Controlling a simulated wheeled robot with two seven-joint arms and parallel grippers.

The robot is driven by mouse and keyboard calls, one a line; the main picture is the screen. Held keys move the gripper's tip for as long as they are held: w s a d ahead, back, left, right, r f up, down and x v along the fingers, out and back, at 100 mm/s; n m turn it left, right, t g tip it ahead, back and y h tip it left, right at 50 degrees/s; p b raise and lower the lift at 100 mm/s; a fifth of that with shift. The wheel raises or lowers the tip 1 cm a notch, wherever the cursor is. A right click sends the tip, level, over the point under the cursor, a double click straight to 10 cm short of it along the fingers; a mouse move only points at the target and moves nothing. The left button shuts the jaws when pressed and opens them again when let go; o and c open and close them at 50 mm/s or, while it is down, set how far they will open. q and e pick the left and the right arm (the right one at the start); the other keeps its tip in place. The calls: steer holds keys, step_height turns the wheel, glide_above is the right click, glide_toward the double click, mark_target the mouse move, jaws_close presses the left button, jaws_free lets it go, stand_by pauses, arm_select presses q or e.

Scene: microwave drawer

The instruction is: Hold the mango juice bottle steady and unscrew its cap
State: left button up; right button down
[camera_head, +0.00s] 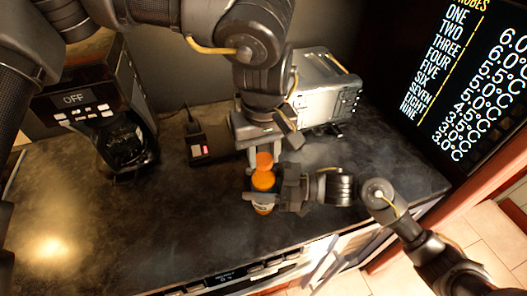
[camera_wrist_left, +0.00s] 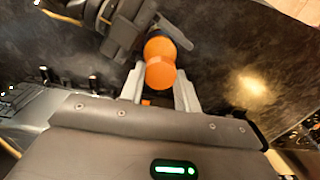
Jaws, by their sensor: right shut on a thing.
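The mango juice bottle (camera_head: 263,182) stands upright near the counter's front edge, orange with a pale label low down. Its orange cap (camera_head: 264,160) is on top; the cap also shows in the left wrist view (camera_wrist_left: 160,74). My right gripper (camera_head: 264,196) comes from the right and is shut on the bottle's body, hiding part of it. My left gripper (camera_head: 264,152) is above, pointing down, with its fingers apart on either side of the cap. In the left wrist view, small gaps show between the cap and the fingers of my left gripper (camera_wrist_left: 161,84).
A coffee machine (camera_head: 82,108) with a dark pot stands at the left. A silver toaster-like appliance (camera_head: 325,90) stands behind the bottle to the right. A small dark device (camera_head: 209,146) lies behind-left. The dark counter (camera_head: 185,215) is clear at front left.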

arm_select(q)
steer(key=c, duration=0.4)
steer(key=n, duration=2)
steer(key=shift+r, duration=0.1)
steer(key=n, duration=0.7)
steer(key=shift+n, duration=0.3)
steer(key=n, duration=2.6)
steer(key=shift+r, duration=0.1)
